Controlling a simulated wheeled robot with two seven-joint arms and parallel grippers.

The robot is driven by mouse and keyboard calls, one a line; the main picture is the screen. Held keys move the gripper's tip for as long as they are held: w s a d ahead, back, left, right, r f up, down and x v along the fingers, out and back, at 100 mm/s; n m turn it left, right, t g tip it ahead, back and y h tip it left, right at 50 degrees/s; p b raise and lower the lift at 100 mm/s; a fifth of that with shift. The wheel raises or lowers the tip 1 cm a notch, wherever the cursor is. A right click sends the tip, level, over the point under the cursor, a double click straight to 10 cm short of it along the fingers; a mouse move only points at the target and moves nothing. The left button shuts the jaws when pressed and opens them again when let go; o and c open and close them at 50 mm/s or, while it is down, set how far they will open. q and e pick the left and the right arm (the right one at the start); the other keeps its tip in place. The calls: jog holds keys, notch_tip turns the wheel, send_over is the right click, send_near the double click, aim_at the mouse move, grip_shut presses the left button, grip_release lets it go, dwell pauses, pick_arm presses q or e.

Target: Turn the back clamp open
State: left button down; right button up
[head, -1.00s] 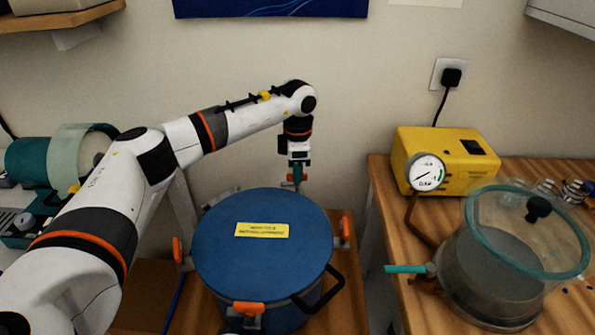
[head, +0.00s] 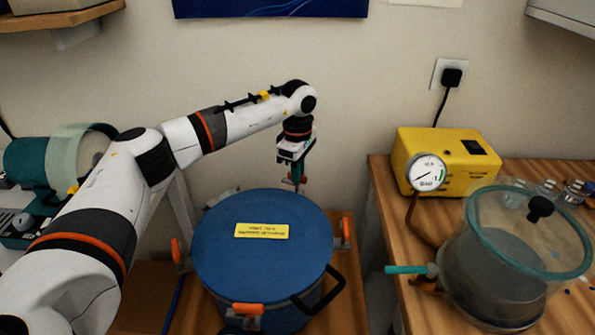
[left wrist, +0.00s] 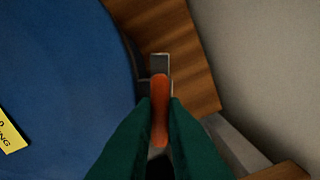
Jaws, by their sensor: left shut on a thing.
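The blue pot (head: 255,290) has a blue lid (head: 262,255) with a yellow label, and orange-handled clamps around its rim. The back clamp's orange handle (left wrist: 159,110) is between the green fingers of my left gripper (left wrist: 160,105) in the left wrist view. The gripper is shut on that handle, beside the lid's edge. In the head view my left gripper (head: 296,180) reaches down behind the pot, and the lid hides part of the back clamp. The left clamp (head: 177,251), front clamp (head: 248,309) and right clamp (head: 345,228) also show orange handles. My right gripper is not in view.
On the wooden bench at right stand a yellow pump (head: 445,155) with a gauge (head: 427,172) and a clear glass chamber (head: 510,260) with a teal-handled valve (head: 405,269). A teal machine (head: 40,160) is at left. The wall is close behind the pot.

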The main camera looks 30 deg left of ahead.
pick_arm(q)
jog(key=shift+r, duration=0.15)
jog(key=c, duration=1.5)
grip_release()
notch_tip(320, 180, up, 12)
jog(key=shift+f+b, duration=0.1)
jog(key=shift+b, duration=0.45)
